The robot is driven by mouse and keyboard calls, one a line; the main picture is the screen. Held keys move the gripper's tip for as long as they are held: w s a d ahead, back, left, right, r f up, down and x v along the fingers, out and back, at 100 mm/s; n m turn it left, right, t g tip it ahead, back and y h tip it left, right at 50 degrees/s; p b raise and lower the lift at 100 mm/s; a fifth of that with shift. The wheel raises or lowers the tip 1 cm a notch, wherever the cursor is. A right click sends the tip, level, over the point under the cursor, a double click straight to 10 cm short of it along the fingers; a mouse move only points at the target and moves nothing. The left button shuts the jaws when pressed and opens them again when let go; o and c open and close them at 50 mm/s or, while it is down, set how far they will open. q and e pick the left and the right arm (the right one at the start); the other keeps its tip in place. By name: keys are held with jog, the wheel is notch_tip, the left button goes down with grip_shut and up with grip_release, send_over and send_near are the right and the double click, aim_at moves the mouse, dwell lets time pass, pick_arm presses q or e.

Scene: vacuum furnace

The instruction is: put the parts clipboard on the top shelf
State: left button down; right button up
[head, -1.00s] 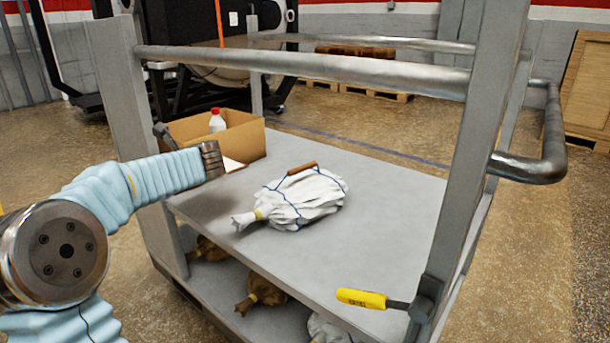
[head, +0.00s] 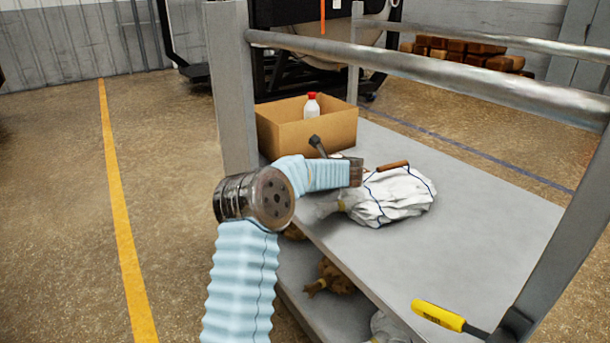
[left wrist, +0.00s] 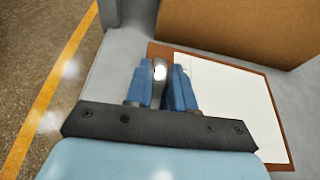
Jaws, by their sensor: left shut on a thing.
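The parts clipboard, a brown board with white paper, shows in the left wrist view (left wrist: 232,100) next to the cardboard box. My left gripper (left wrist: 160,75) has its blue fingers shut on the clipboard's metal clip at its left side. In the head view my left gripper (head: 357,172) is over the cart's upper grey shelf (head: 455,240), between the box and a white sack. The clipboard is mostly hidden there behind my gripper. I cannot tell whether it rests on the shelf or hangs just above it. My right gripper is not in view.
The cardboard box (head: 330,134) holds a white bottle with a red cap (head: 312,105). The white sack (head: 395,196) lies close to my gripper. A rail (head: 450,80) spans above the shelf, and a yellow handle (head: 438,314) juts out at the front.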

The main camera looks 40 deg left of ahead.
pick_arm(q)
notch_tip(320, 180, down, 2)
jog(key=shift+f, duration=0.15)
jog(key=shift+s, duration=0.1)
jog(key=shift+f+b, duration=0.15)
jog(key=shift+b, duration=0.15)
jog(key=c, duration=1)
grip_release()
jog(key=shift+o, duration=0.2)
